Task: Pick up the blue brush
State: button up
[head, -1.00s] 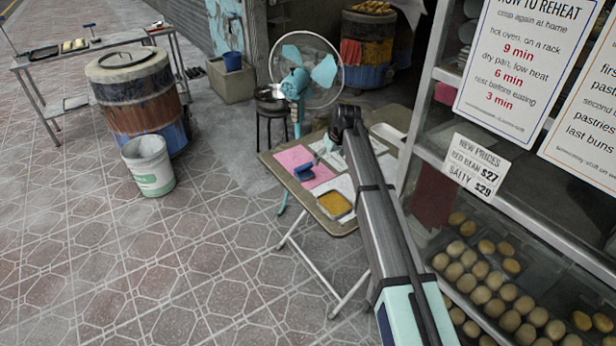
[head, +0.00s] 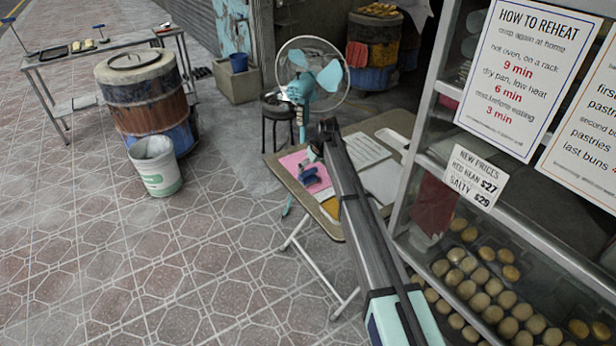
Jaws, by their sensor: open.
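The blue brush (head: 310,176) lies on the pink sheet at the left side of the folding table (head: 383,122) in the head view. My arm reaches over the table from the lower right. My gripper (head: 313,156) is small in the picture, open, and just above and behind the brush. I cannot tell whether the fingers touch the brush or are on either side of it. My arm hides part of the table top and part of the yellow item (head: 330,206) near the brush.
A pink sheet (head: 292,163) and white papers (head: 366,150) lie on the table. A teal fan (head: 303,87) stands behind it. A glass pastry case (head: 470,262) stands close on the right. A barrel oven (head: 145,105) and white bucket (head: 155,168) stand left; open floor lies between.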

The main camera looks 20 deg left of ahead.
aim_at(309, 172)
jog(key=shift+p+x, duration=1.3)
jog(key=shift+x, duration=1.4)
jog(key=shift+s+a, duration=0.1)
jog(key=shift+s, duration=0.05)
jog(key=c, duration=0.9)
